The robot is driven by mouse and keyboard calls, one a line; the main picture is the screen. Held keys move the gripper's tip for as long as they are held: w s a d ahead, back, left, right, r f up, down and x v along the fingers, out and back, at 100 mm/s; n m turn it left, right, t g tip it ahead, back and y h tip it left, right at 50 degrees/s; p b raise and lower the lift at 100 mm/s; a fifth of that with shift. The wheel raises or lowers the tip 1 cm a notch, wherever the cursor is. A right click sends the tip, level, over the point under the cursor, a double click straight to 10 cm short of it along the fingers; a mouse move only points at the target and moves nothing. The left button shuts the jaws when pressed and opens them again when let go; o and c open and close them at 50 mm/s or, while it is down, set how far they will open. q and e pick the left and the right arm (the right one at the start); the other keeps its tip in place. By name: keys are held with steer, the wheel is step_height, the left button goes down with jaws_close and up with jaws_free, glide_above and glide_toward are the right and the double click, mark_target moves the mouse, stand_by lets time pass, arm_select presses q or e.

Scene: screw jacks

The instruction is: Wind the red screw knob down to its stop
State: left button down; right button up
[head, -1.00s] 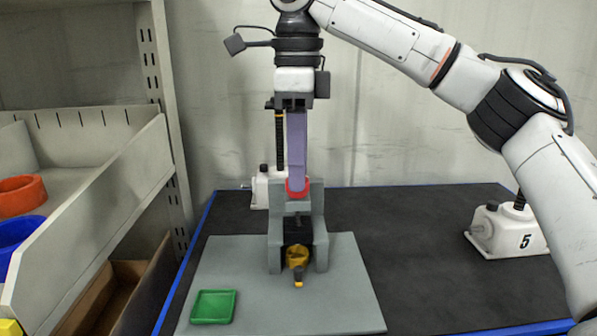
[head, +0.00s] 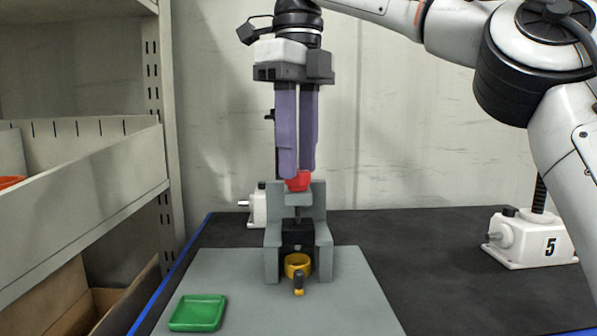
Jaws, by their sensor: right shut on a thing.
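The red screw knob (head: 298,181) sits at the top of a grey frame (head: 272,240) that stands on a grey board. My right gripper (head: 297,175) comes down from above, and its two purple fingers are shut on the knob, one on each side. Below the knob a dark screw shaft shows in part, with a black block (head: 297,233) under it. A yellow ring with a handle (head: 298,266) is at the bottom front of the frame. The gap under the knob is hard to judge. My left gripper is not in view.
A green tray (head: 198,313) lies at the front left of the grey board (head: 350,300). A white jack marked 5 (head: 527,240) stands at the right, and another white jack (head: 257,207) is partly hidden behind the frame. Shelves (head: 90,180) border the left side.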

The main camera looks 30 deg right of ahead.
steer(key=shift+r+m+b, duration=0.15)
steer(key=shift+m+b, duration=0.15)
steer(key=shift+b, duration=0.1)
steer(key=shift+r, duration=0.1)
steer(key=o, duration=1)
steer(key=shift+w, duration=0.1)
steer(key=shift+c, duration=0.2)
steer(key=shift+o, duration=0.4)
